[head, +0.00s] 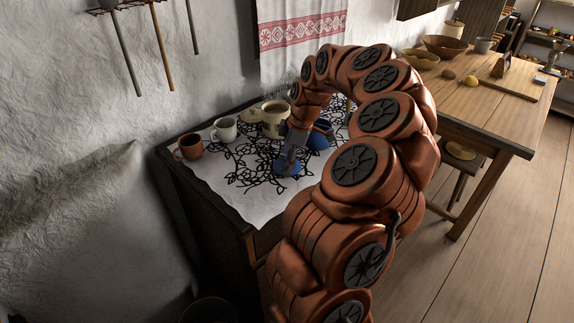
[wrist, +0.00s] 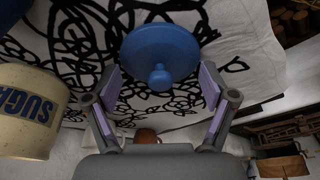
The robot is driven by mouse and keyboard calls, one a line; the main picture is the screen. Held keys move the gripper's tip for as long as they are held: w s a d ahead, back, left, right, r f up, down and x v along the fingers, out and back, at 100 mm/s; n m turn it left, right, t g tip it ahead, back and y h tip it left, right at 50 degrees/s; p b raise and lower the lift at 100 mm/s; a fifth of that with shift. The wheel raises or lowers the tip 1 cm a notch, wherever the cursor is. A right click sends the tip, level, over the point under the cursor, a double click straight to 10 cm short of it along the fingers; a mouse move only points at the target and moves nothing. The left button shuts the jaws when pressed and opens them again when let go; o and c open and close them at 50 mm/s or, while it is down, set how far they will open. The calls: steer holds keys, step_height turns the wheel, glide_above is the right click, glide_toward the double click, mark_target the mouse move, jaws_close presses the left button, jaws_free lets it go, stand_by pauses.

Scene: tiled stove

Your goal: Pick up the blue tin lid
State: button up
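The blue tin lid (wrist: 158,50) is a round disc with a small knob that faces the wrist camera. It lies on the patterned white cloth and also shows in the head view (head: 287,168), partly covered by my gripper (head: 291,160). In the wrist view my gripper (wrist: 160,82) is open, with its fingers spread wide on either side of the knob. The lid lies ahead of and between the fingertips, and no finger visibly grips it. A blue tin (head: 320,138) stands behind my gripper, partly hidden by my arm.
A cream sugar tin (head: 274,118) stands close to the lid; it shows at the left in the wrist view (wrist: 30,112). A white mug (head: 225,131) and a brown mug (head: 188,149) stand left. The cloth's front-left part is clear. A wooden table (head: 490,105) stands right.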

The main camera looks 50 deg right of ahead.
steer(key=shift+s+f, duration=0.1)
steer(key=c, duration=0.9)
steer(key=shift+c, duration=0.3)
